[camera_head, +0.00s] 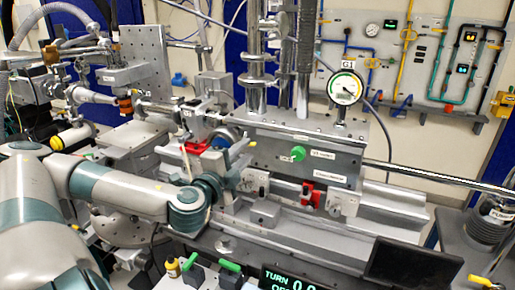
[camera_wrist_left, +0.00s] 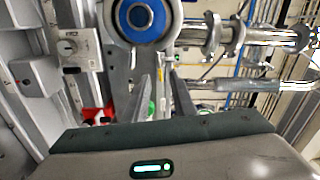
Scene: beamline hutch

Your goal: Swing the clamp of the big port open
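The big port shows in the left wrist view as a round blue disc (camera_wrist_left: 142,20) in a metal ring, at the top just left of centre. In the head view its blue rim (camera_head: 226,136) shows at the left end of the grey chamber (camera_head: 290,146). My left gripper (camera_head: 238,160) is close in front of this end. In the left wrist view its two fingers (camera_wrist_left: 163,90) stand apart, below and slightly right of the disc. I cannot make out the clamp clearly, nor whether a finger touches it. My right gripper is not in view.
A pressure gauge (camera_head: 345,88) stands on the chamber. A red part (camera_head: 306,194) sits at its front. A long metal rod (camera_head: 440,178) runs out to the right. A dark screen (camera_head: 412,262) and green-handled valves (camera_head: 194,271) stand in front. Equipment crowds the left.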

